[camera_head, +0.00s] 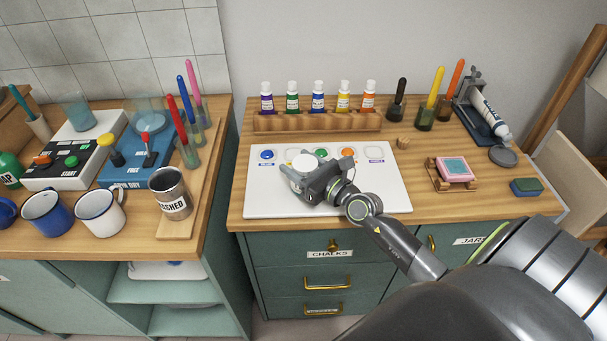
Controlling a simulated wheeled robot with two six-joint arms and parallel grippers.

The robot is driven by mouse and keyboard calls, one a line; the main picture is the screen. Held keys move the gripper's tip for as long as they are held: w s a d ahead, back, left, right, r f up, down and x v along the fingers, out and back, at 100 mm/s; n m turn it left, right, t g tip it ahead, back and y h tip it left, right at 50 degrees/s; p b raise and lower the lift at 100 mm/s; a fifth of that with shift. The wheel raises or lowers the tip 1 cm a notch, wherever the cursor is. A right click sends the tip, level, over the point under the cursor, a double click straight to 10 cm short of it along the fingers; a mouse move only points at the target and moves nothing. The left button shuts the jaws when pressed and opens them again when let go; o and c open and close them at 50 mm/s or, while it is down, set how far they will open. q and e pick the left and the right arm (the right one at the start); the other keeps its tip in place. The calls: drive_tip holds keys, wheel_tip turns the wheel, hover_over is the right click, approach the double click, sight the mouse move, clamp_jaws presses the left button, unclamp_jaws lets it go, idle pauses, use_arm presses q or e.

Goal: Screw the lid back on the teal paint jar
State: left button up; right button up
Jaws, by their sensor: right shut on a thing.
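My right gripper (312,180) is over the white board (390,190) on the right-hand counter. It is shut on a small round thing with a white top (304,161); the fingers hide most of its side. I cannot tell whether this is the lid alone or the jar with a lid on it. No teal paint jar shows clearly. A grey disc (503,156) lies flat at the right of the counter. My left gripper is not in view.
A wooden rack (316,123) with several paint bottles stands behind the board. A pink-and-teal block (455,168) on a small stand and a sponge (526,187) are at the right. Mugs and a metal tumbler (170,193) stand on the left counter, across a gap.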

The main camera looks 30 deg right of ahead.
drive_tip(key=shift+r, duration=0.15)
wheel_tip(320, 180, up, 10)
drive_tip(key=p, duration=0.8)
drive_tip(key=o, duration=0.7)
drive_tip(key=shift+c, duration=0.2)
clamp_jaws()
